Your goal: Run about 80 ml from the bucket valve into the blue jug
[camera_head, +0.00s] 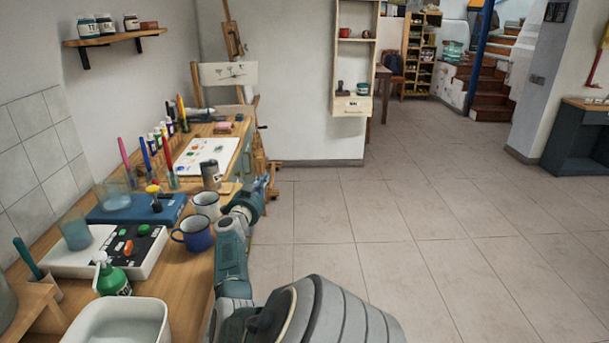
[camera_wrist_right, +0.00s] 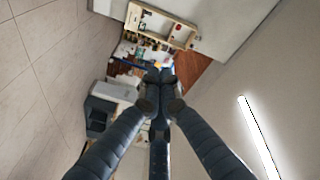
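A blue mug (camera_head: 192,233) with a handle stands near the workbench's right edge. A translucent blue cup (camera_head: 75,232) stands farther left; I cannot tell which is the jug. A grey rounded vessel (camera_head: 5,305), perhaps the bucket, is cut off at the left edge on a wooden stand (camera_head: 34,302); no valve shows. My right gripper (camera_head: 268,184) is beyond the mugs at the bench's right side. In the right wrist view its dark fingers (camera_wrist_right: 160,74) come together at the tips, with nothing seen between them. My left gripper is not in view.
A white mug (camera_head: 206,204) stands behind the blue mug. The tiled floor (camera_head: 400,230) right of the bench is clear.

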